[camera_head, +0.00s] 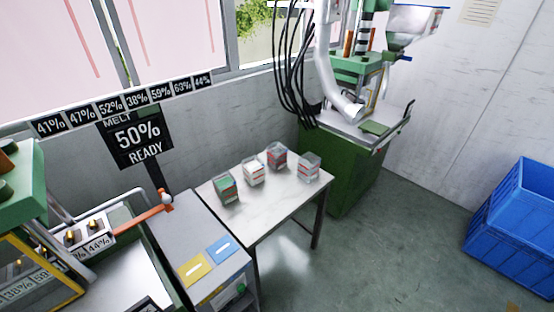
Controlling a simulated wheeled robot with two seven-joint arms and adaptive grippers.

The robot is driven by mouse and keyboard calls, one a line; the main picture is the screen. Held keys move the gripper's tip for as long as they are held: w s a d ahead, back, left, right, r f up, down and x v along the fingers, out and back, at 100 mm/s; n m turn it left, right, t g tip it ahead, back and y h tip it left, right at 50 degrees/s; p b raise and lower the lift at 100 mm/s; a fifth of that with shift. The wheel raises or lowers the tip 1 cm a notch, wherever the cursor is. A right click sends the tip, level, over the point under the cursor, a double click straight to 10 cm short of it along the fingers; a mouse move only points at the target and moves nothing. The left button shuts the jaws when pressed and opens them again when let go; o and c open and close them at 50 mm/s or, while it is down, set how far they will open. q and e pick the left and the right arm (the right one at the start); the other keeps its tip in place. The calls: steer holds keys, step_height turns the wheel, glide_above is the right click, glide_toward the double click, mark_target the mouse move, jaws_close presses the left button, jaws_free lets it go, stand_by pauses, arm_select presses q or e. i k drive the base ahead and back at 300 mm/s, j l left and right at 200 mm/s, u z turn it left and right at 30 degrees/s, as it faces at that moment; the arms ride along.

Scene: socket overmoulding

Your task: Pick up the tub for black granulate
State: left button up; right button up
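Several small clear tubs stand upright on a white table in the middle of the view. The front left tub (226,187) shows green contents or marking. The tub beside it (253,174) looks whitish with a red-orange mark. The back tub (277,156) looks darkest, grey with red. The right tub (309,168) looks pale with a red band. Their labels are too small to read, so I cannot tell for sure which is for black granulate. Neither of my grippers can be made out in this view.
The white table (282,203) has bare room in front of the tubs. A grey cabinet with yellow (195,269) and blue (220,249) plates adjoins it. A green machine (345,165) stands behind right. Blue crates (515,225) stand far right; the floor between is clear.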

mark_target(277, 156)
steer(key=i+l+u, duration=0.4)
steer(key=l, duration=0.35)
steer(key=i+l+u, duration=0.25)
steer(key=l+u, duration=0.15)
steer(key=l, duration=0.45)
steer(key=i+l+u, duration=0.15)
steer(key=l+u, duration=0.3)
steer(key=l, duration=0.45)
steer(key=l+u, duration=0.4)
steer(key=l, duration=0.55)
steer(key=k+l+u, duration=0.2)
steer(key=l+u, duration=0.2)
steer(key=l, duration=0.5)
